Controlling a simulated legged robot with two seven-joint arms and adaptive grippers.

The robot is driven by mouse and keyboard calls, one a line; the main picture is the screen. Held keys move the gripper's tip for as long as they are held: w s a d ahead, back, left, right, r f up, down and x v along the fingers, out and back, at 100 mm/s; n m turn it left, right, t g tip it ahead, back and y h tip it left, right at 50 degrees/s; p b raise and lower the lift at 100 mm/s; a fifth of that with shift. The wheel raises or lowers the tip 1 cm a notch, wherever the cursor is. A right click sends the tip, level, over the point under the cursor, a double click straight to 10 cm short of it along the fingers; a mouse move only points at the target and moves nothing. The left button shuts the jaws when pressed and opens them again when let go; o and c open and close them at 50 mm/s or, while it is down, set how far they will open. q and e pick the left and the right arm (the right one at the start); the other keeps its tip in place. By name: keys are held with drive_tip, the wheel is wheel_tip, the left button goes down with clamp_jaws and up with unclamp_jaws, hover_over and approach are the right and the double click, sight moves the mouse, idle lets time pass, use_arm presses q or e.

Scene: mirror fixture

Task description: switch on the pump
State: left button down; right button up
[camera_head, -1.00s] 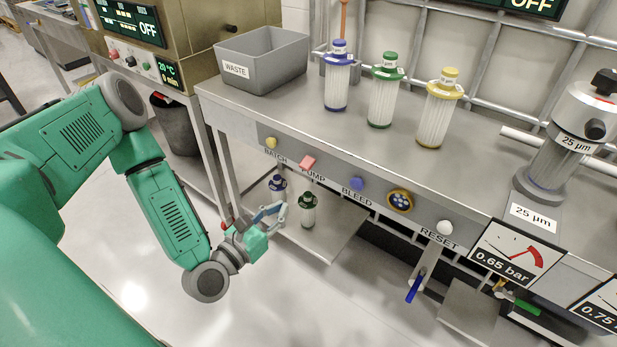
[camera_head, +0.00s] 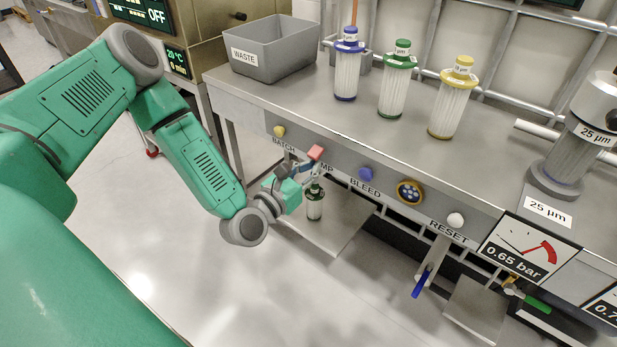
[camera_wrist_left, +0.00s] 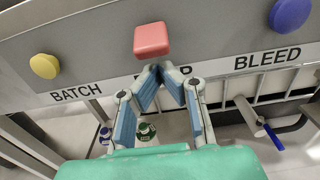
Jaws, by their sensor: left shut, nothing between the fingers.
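The pump button is a square red button (camera_head: 316,152) on the front panel of the steel bench, between the BATCH and BLEED labels. It also shows in the left wrist view (camera_wrist_left: 152,40). My left gripper (camera_head: 300,168) is shut and empty, with its fingertips just below the red button. In the left wrist view its fingertips (camera_wrist_left: 165,68) meet in front of the PUMP label and hide most of it. Whether they touch the panel or button, I cannot tell. My right gripper is not in view.
A yellow button (camera_head: 279,131) is left of the red one; a blue button (camera_head: 365,174), a dark yellow-rimmed knob (camera_head: 409,192) and a white button (camera_head: 455,220) are right. The waste bin (camera_head: 270,55) and several filters stand on top. A green-capped filter (camera_head: 315,203) stands below.

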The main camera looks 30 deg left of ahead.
use_arm(q)
drive_tip(key=shift+s+r, duration=0.2)
drive_tip(key=shift+r, duration=0.25)
drive_tip(key=shift+s+r+g+p, duration=0.15)
drive_tip(key=shift+g+p, duration=0.25)
drive_tip(key=shift+p, duration=0.2)
drive_tip(key=shift+r+g+p, duration=0.1)
drive_tip(key=shift+g+p, duration=0.2)
drive_tip(key=shift+p, duration=0.05)
